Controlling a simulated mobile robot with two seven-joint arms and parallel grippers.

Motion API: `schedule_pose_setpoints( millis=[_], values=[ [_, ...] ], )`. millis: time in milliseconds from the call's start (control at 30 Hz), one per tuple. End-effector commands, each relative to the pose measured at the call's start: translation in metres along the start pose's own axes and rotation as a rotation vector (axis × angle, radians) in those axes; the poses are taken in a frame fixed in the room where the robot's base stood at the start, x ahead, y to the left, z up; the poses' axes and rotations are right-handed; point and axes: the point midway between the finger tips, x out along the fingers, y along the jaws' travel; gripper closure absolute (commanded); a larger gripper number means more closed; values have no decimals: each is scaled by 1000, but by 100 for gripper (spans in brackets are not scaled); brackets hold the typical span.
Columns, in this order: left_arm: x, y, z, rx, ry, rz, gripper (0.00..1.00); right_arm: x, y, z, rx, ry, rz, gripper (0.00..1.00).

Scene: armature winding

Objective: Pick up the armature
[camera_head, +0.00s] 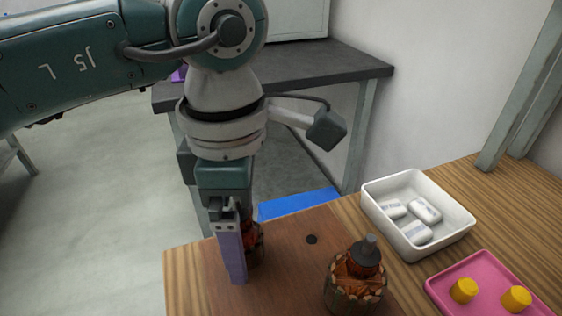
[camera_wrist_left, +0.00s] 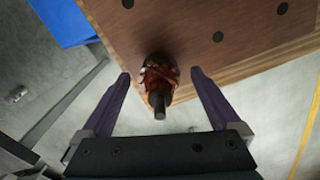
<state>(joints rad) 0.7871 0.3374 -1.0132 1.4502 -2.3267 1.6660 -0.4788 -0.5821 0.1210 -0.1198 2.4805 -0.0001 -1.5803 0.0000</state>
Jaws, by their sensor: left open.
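One armature (camera_head: 256,243), dark red with copper windings, stands on the brown board near the table's left part. It is partly hidden behind my left gripper (camera_head: 238,272). In the left wrist view the same armature (camera_wrist_left: 158,78) shows between the two purple fingers, with its dark shaft toward the camera. The left gripper (camera_wrist_left: 160,76) is open, with a visible gap on both sides of the armature. A second armature (camera_head: 356,284) stands upright on the board to the right, with a grey shaft end on top. My right gripper is not in view.
A white tray (camera_head: 376,208) with several white packets stands at the right. A pink tray (camera_head: 440,284) with two yellow cylinders is in front of it. The brown board (camera_head: 290,262) has dark round holes. A dark bench (camera_head: 345,68) is behind.

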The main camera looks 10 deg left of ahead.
Motion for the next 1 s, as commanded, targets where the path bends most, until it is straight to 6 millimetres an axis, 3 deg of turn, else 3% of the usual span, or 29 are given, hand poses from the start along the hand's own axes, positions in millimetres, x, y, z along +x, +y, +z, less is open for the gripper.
schedule_pose_setpoints(
  millis=[67, 867, 1000],
  values=[
    [0, 0, 0, 0, 0, 0, 9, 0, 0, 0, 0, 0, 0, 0],
    [-1, 0, 0, -1, 0, 0, 99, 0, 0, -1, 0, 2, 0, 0],
    [-1, 0, 0, -1, 0, -1, 100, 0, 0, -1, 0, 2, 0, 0]
  ],
)
